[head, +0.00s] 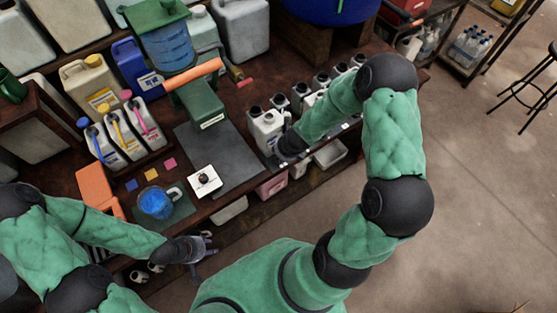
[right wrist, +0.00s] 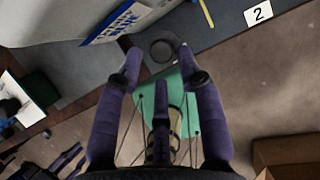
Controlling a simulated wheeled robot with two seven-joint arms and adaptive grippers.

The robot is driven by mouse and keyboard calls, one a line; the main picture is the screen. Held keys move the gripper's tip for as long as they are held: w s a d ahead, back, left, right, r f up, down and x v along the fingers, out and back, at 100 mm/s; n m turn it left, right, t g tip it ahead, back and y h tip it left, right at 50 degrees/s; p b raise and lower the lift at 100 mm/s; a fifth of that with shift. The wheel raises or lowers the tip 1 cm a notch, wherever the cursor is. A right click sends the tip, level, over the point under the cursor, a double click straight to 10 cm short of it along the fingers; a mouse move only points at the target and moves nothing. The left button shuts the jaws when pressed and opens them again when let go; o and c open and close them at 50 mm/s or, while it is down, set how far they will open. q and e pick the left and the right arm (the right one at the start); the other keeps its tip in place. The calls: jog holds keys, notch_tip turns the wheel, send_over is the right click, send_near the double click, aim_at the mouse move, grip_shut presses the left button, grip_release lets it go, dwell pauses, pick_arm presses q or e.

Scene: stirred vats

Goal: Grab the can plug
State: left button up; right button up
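A white can (head: 268,131) with a dark top stands at the front of the bench, left of my right gripper. In the right wrist view, a white can with a blue-lettered label (right wrist: 118,22) lies at the upper left. A round dark plug-like cap (right wrist: 162,48) shows between the spread fingertips there. My right gripper (right wrist: 160,55) is open, and I see no clear contact with the cap. In the head view, the right gripper (head: 290,144) is mostly hidden by its own arm. My left gripper (head: 205,246) hangs open and empty before the bench's front edge.
A white square (head: 204,181) with a small dark object lies on the bench, near a glass of blue liquid (head: 156,203). Several black-lidded jars (head: 320,82) stand behind the can.

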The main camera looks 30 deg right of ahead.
aim_at(278, 159)
jog(key=b+x, duration=0.1)
jog(key=x, duration=0.3)
jog(key=shift+s, duration=0.15)
jog(key=shift+r, duration=0.1)
jog(key=c, duration=0.6)
jog(key=shift+o, duration=0.2)
